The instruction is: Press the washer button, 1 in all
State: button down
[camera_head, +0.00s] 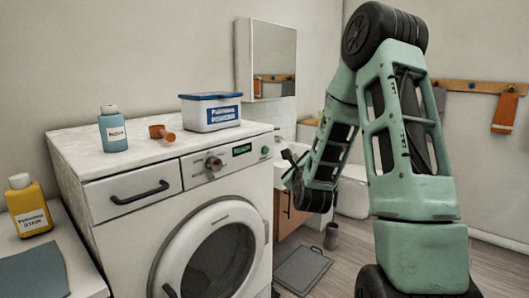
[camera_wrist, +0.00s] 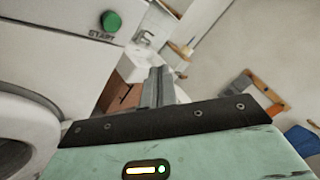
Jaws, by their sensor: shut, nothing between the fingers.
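The white washer (camera_head: 226,206) stands in the middle of the head view, with its round door facing forward. Its round green button (camera_head: 265,150) sits at the right end of the control panel, right of the lit display. In the wrist view the green button (camera_wrist: 111,20) is at the upper left with "START" printed below it. My gripper (camera_head: 288,156) is just right of the button in the head view, apart from the panel. In the wrist view my gripper (camera_wrist: 158,72) is shut and empty, with its fingers pointing to the right of the button.
On the washer top stand a grey-blue bottle (camera_head: 113,131), an orange scoop (camera_head: 161,132) and a white powder box (camera_head: 211,113). The drawer handle (camera_head: 140,193) and knob (camera_head: 214,164) stick out of the panel. A yellow bottle (camera_head: 29,207) stands at left. Some floor is clear behind my arm.

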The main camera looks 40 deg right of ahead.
aim_at(265, 150)
jog(key=w, duration=0.8)
jog(key=shift+w+a+p, duration=0.3)
jog(key=shift+a, duration=0.05)
dwell(1.8)
jog(key=shift+w+b, duration=0.3)
jog(key=shift+w, duration=0.15)
